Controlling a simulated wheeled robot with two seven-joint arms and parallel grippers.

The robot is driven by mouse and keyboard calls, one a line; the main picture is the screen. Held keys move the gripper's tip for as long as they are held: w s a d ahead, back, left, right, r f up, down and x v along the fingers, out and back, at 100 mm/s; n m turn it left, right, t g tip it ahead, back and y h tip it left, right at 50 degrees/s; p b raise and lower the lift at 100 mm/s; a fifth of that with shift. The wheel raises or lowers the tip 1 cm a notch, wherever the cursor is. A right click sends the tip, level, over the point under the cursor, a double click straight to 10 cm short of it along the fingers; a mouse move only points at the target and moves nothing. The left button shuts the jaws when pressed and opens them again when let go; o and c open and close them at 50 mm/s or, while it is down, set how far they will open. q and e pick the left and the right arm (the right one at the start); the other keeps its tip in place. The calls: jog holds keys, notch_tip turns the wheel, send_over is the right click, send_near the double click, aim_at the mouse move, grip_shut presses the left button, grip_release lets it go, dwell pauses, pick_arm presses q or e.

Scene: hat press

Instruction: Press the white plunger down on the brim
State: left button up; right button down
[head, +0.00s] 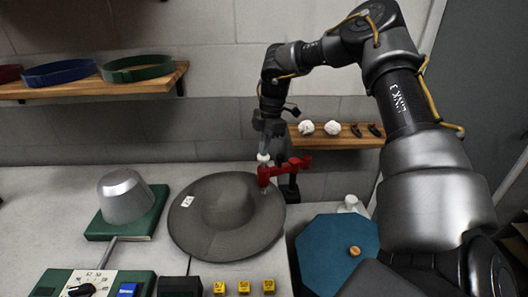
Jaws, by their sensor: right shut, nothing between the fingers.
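The white plunger (263,157) stands upright at the left end of a red arm (284,169), which is carried on a dark post. Below it is the right part of the wide brim of a grey felt hat (225,240) lying on the table. My right gripper (265,146) points down, shut and empty, directly above the plunger's white top. Its fingertips look very close to or touching the top; I cannot tell which. Whether the plunger's lower end meets the brim is too small to tell. My left gripper is not in view.
A metal block (124,199) on a green base stands left of the hat. A control box (88,286) and yellow blocks (244,287) line the front. A blue octagonal board (335,257) lies at right. Shelves hold hat bands (137,67) and small items (332,127).

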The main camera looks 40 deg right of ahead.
jog(key=shift+f+b, duration=0.8)
jog(key=shift+f, duration=0.2)
jog(key=shift+r, duration=0.1)
jog(key=shift+s+f, duration=0.1)
jog(key=shift+f, duration=0.1)
dwell(0.4)
jog(key=shift+s+f+b, duration=0.1)
jog(key=shift+s+b, duration=0.05)
jog(key=shift+b, duration=0.15)
dwell(0.4)
jog(key=shift+w+r+p, duration=0.2)
jog(key=shift+r+p, duration=0.4)
jog(key=shift+r, duration=0.45)
notch_tip(320, 180, up, 9)
jog(key=p, duration=0.5)
jog(key=shift+r, duration=0.15)
